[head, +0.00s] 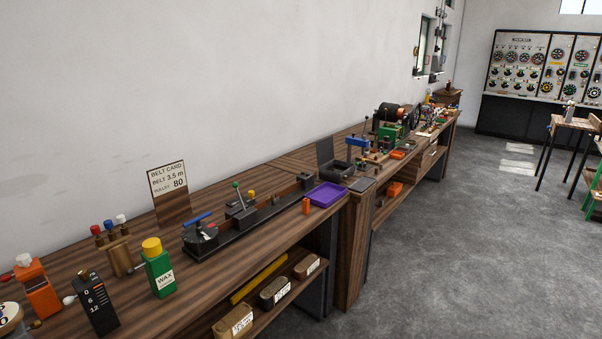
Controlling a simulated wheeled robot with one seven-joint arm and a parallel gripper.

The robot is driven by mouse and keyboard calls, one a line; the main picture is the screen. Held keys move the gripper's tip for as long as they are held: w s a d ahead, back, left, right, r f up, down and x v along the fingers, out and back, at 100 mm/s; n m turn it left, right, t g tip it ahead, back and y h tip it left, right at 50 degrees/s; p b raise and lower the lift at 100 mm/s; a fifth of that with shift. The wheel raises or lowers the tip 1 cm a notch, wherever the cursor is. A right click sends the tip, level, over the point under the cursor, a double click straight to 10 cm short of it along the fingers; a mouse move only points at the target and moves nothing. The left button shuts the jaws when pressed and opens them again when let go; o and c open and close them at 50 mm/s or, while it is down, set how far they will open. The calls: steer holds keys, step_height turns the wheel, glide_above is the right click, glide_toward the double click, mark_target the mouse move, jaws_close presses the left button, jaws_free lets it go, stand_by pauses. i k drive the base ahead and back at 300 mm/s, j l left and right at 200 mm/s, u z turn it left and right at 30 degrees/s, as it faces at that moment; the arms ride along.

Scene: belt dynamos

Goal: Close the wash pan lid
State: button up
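A dark open-topped pan (337,171) stands on the long wooden bench near the middle of the head view, and looks like the wash pan. A dark flat panel (325,151) stands upright at its back left, against the wall side, and appears to be its raised lid. The pan looks open; its inside is too small to make out. The hinge cannot be made out. My gripper is not in view.
A purple tray (326,194) and a dark flat plate (362,184) lie in front of the pan. A blue-topped device (358,144) and a green machine (390,131) stand beyond it. The grey floor (440,240) right of the bench is clear.

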mark_target(325, 147)
steer(key=i+z, duration=0.3)
steer(key=i, duration=0.4)
steer(key=i+j+z, duration=0.1)
steer(key=i+z, duration=0.2)
steer(key=i, duration=0.4)
steer(key=i+l+u, duration=0.15)
steer(key=i+u, duration=0.25)
steer(key=i+l+u, duration=0.35)
steer(key=i, duration=0.15)
steer(key=j, duration=0.1)
